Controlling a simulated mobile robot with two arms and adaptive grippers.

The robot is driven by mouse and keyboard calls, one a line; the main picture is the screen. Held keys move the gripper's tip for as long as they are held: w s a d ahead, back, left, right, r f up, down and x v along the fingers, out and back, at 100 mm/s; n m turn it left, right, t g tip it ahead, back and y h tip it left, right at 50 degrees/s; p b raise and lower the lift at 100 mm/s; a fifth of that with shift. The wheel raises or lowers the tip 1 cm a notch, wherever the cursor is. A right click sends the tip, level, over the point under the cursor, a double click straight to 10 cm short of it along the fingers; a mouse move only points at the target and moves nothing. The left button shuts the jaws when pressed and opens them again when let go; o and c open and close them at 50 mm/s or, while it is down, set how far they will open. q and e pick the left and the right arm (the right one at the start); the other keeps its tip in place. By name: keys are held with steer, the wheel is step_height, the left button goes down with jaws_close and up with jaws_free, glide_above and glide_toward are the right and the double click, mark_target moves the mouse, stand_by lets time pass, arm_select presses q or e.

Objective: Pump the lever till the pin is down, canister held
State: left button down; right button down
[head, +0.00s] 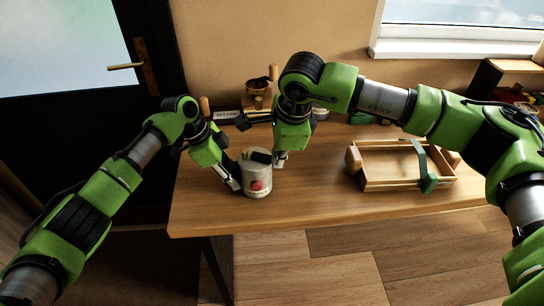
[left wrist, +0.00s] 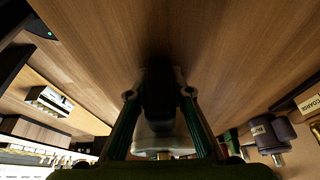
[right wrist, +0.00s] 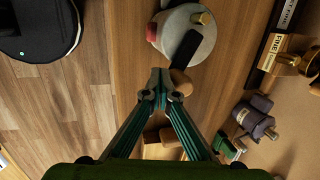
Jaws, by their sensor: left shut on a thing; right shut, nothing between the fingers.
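The canister (head: 258,184) is pale and round with a red mark, standing upright near the table's front edge. My left gripper (head: 237,183) is shut on its left side; the left wrist view shows part of a pale body (left wrist: 158,128) between the fingers. In the right wrist view the canister's top (right wrist: 203,42) carries a black lever (right wrist: 185,48) and a small brass pin (right wrist: 203,18), which stands up a little. A round wooden knob (right wrist: 181,84) is at the lever's end. My right gripper (right wrist: 163,90) is shut and empty beside the knob; contact is unclear.
Behind are a brass-coloured fixture (head: 256,88) and small labelled items, one reading FINE (right wrist: 270,50). The table between canister and tray is clear.

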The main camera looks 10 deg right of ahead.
steer(key=w, duration=0.5)
steer(key=shift+d, duration=0.1)
stand_by(0.6)
steer(key=shift+s, duration=0.15)
steer(key=shift+w+a+v, duration=0.1)
steer(key=shift+a+v, duration=0.05)
steer(key=shift+v, duration=1)
steer(key=shift+w+a+v, duration=0.15)
steer(key=shift+v, duration=1.05)
steer(key=shift+w+a+v, duration=0.1)
steer(key=shift+v, duration=1.05)
steer(key=shift+r, duration=0.15)
steer(key=shift+w, duration=0.15)
